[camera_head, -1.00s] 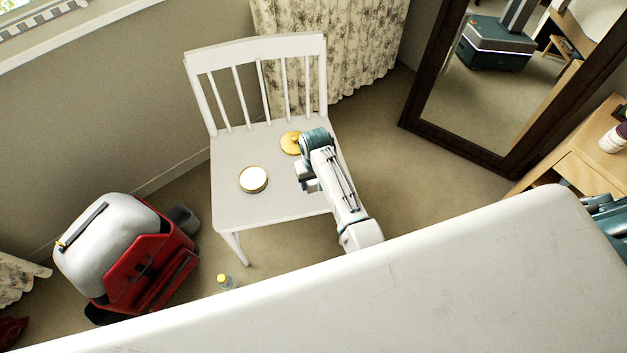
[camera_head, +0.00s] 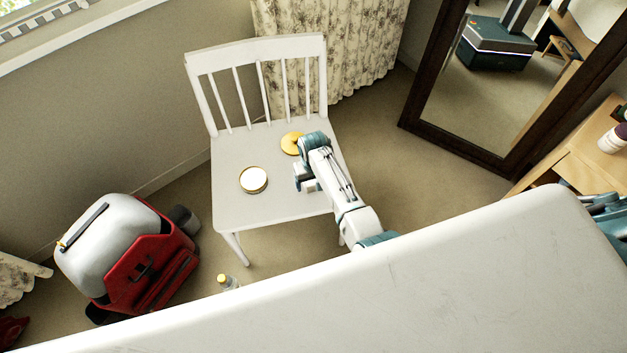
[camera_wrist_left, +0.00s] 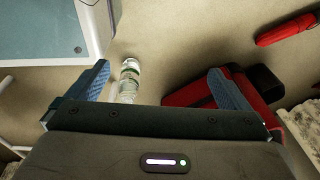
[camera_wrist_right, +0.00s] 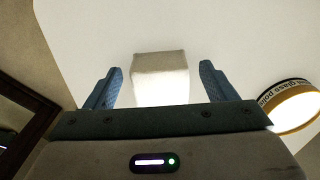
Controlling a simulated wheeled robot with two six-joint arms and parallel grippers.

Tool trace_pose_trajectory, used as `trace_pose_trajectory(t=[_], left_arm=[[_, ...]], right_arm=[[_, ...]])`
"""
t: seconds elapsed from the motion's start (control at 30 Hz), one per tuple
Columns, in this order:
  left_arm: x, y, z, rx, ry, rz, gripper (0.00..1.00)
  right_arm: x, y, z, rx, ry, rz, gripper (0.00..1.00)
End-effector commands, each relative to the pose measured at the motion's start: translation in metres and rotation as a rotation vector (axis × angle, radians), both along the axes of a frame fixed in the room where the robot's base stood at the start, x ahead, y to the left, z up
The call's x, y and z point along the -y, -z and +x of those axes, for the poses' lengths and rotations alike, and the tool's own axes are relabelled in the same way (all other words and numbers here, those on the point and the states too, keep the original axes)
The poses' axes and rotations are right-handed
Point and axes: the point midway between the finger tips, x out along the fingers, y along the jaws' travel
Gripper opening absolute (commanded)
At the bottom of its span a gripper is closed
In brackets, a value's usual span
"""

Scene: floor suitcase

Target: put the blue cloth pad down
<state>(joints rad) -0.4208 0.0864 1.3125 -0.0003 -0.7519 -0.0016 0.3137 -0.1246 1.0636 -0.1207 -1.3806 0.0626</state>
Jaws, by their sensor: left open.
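No blue cloth pad can be made out in any view. My right gripper (camera_head: 304,180) is over the right part of the white chair seat (camera_head: 260,209). In the right wrist view its blue fingers (camera_wrist_right: 161,67) are apart, with a pale off-white block (camera_wrist_right: 160,78) between them and a visible gap on each side. I cannot tell whether this block is the pad. My left gripper (camera_wrist_left: 158,68) is open and empty above the floor. It is not visible in the head view.
A round tin (camera_head: 253,179) and a yellow round object (camera_head: 292,143) are on the seat. A red and white suitcase (camera_head: 140,260) stands at the left, with a small bottle (camera_head: 228,282) on the floor nearby. A dark-framed mirror (camera_head: 487,90) stands at the right.

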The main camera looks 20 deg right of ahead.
Motion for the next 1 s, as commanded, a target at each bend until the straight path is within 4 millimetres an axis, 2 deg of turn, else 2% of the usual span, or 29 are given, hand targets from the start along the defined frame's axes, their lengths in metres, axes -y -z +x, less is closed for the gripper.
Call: trace_pose_trajectory(t=[0.37, 0.6, 0.7, 1.0], left_arm=[[0.0, 0.002, 0.0, -0.006, 0.0, 0.0, 1.0], [0.004, -0.026, 0.02, 0.012, 0.003, -0.001, 1.0], [0.003, -0.018, 0.013, 0.004, 0.001, 0.0, 1.0], [0.001, -0.005, 0.003, 0.001, 0.0, 0.0, 1.0]], right_arm=[[0.0, 0.002, 0.0, -0.001, 0.0, 0.0, 0.78], [0.0, 0.004, 0.0, 0.002, 0.0, 0.0, 0.78], [-0.001, -0.023, 0.001, 0.004, 0.0, 0.001, 0.78], [0.002, -0.082, -0.001, 0.002, 0.0, 0.001, 0.78]])
